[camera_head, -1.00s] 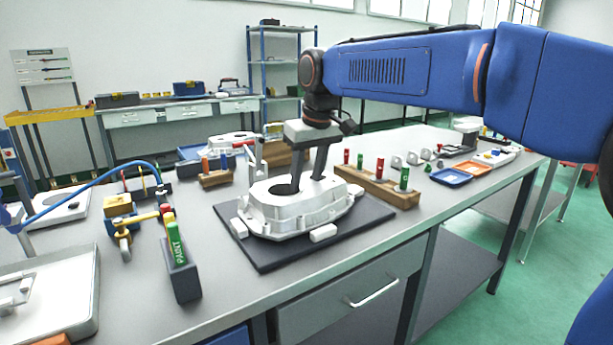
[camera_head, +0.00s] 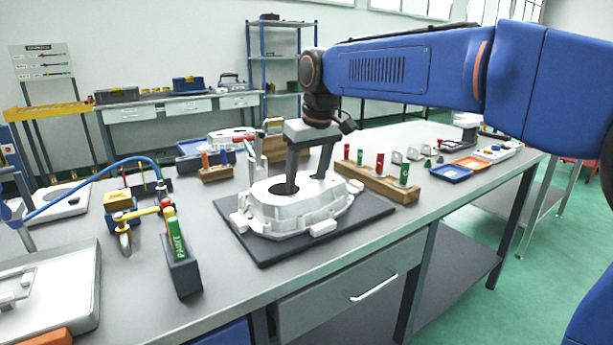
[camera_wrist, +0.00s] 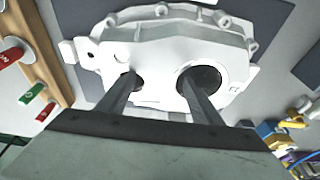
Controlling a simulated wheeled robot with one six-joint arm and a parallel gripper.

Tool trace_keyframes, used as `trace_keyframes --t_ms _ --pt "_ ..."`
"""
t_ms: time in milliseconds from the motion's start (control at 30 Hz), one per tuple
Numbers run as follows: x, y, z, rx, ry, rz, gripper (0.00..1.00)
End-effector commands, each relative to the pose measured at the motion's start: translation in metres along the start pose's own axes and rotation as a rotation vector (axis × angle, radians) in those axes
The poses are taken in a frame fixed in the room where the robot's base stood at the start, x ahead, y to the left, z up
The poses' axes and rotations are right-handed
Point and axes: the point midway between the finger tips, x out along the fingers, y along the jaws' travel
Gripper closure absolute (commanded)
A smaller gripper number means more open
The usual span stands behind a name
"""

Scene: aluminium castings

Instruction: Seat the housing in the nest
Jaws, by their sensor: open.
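The housing (camera_head: 290,208), a white casting with round openings in its top, sits on a dark flat plate (camera_head: 262,248) that appears to be the nest. In the wrist view, the two fingers (camera_wrist: 158,88) reach to two round openings of the housing (camera_wrist: 165,62), one finger at each. The fingertips are partly hidden there.
A wooden rack (camera_head: 377,183) with red and green plugs stands right of the plate. A dark holder with a green marker (camera_head: 178,245) and a yellow-handled tool (camera_head: 125,220) are at left. An upright clamp-like part (camera_head: 255,165) stands behind the housing. The front bench edge is clear.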

Motion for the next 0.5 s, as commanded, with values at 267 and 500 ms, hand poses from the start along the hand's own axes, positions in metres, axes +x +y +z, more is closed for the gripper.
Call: trace_keyframes --t_ms 267,500 --pt "-0.026 0.000 0.000 0.000 0.003 0.000 0.40" --pt "-0.074 0.000 -0.001 0.001 0.005 0.000 0.40"
